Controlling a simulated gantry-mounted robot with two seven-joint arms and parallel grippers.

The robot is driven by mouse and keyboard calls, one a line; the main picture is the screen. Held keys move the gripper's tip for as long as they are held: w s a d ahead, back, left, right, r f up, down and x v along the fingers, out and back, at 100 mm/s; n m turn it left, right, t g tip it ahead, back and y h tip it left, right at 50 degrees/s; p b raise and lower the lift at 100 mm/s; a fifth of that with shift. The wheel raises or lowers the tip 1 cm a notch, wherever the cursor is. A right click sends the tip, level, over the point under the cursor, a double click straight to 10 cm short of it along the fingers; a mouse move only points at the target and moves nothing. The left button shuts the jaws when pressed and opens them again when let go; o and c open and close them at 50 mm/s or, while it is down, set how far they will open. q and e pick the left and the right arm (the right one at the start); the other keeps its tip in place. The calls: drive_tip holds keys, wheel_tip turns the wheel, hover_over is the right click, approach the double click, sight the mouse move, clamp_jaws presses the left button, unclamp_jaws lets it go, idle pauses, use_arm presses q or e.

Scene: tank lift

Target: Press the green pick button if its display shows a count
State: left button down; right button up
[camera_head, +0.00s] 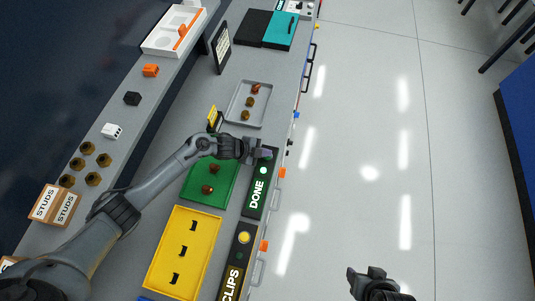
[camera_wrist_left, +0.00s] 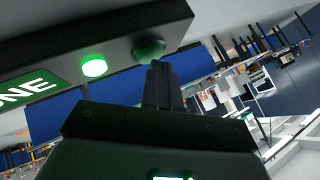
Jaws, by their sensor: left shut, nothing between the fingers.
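A dark box (camera_head: 251,205) with a green panel reading DONE stands along the shelf's right edge, beside the green tray (camera_head: 201,192). A lit green round light (camera_head: 263,170) is on it; it also shows in the left wrist view (camera_wrist_left: 94,67). There, a dark green dome button (camera_wrist_left: 148,48) sits farther along the same box. My left gripper (camera_head: 266,154) is shut and empty at the box's far end. Its fingertips (camera_wrist_left: 160,66) are close to the dome; I cannot tell whether they touch. No count is legible on the green panel. My right gripper (camera_head: 367,271) hangs over the floor, its opening unclear.
A similar box labelled CLIPS (camera_head: 233,285) has a lit yellow light (camera_head: 244,237), beside a yellow tray (camera_head: 181,212) of clips. A grey tray (camera_head: 262,92) with several studs lies beyond the green tray. A STUDS carton (camera_head: 45,202) stands at left.

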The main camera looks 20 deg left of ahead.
use_arm(q)
drive_tip(key=shift+s+d+f, duration=0.25)
drive_tip(key=shift+f, duration=0.35)
use_arm(e)
drive_tip(key=shift+f, duration=0.4)
use_arm(q)
drive_tip(key=shift+r, duration=0.15)
use_arm(e)
drive_tip(key=shift+d+r, duration=0.1)
drive_tip(key=shift+r, duration=0.05)
use_arm(q)
drive_tip(key=shift+w+a+r+p, duration=0.1)
drive_tip(key=shift+r+p, duration=0.85)
drive_tip(key=shift+r, duration=0.05)
use_arm(e)
drive_tip(key=shift+w+r, duration=0.1)
drive_tip(key=shift+r, duration=0.8)
use_arm(q)
drive_tip(key=shift+r, duration=0.15)
use_arm(e)
drive_tip(key=shift+r, duration=0.1)
use_arm(q)
wheel_tip(320, 180, up, 5)
drive_tip(key=p, duration=0.4)
drive_tip(key=shift+p, duration=0.3)
use_arm(e)
wheel_tip(320, 180, up, 4)
drive_tip(key=shift+r, duration=0.2)
